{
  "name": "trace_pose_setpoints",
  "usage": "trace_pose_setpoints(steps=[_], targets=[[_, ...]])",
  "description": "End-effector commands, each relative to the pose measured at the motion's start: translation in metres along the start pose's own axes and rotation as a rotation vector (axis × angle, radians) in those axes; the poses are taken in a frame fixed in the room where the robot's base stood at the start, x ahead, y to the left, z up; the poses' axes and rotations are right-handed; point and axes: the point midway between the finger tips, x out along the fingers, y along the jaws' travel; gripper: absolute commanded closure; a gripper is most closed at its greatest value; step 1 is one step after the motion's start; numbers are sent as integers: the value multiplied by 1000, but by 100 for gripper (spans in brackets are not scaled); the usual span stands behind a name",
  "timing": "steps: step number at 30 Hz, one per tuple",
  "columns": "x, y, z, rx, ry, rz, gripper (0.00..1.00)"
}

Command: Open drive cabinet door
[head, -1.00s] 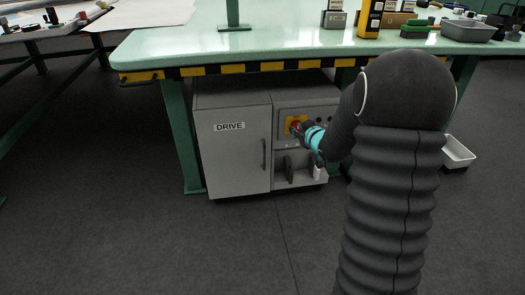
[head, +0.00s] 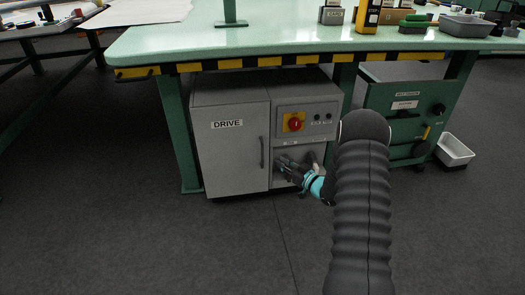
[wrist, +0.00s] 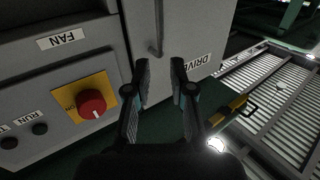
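The grey drive cabinet (head: 230,93) stands under the green table. Its door (head: 232,155), labelled DRIVE, looks shut, with a dark vertical handle (head: 262,152) near its right edge. In the wrist view the handle (wrist: 157,28) lies just beyond my fingertips, in line with the gap between them. My gripper (head: 284,164) is right of the handle and below the red knob (head: 295,124) on its yellow plate. In the wrist view my gripper (wrist: 159,64) is open and empty, apart from the handle. The knob (wrist: 91,103) shows there at the left.
The table edge (head: 215,66) with black and yellow stripes overhangs the cabinet. A green unit (head: 405,118) and a white bin (head: 455,150) stand to the right. A green table leg (head: 180,135) is close on the left. The floor before the door is clear.

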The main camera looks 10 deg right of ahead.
Motion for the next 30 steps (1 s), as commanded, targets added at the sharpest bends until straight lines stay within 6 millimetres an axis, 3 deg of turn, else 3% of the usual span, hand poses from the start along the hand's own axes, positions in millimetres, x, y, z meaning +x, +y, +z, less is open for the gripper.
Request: trace_pose_setpoints(steps=[15, 21, 30], targets=[[92, -1, 0, -2, 0, -2, 77], [108, 0, 0, -1, -1, 1, 77], [112, 0, 0, -1, -1, 1, 77]])
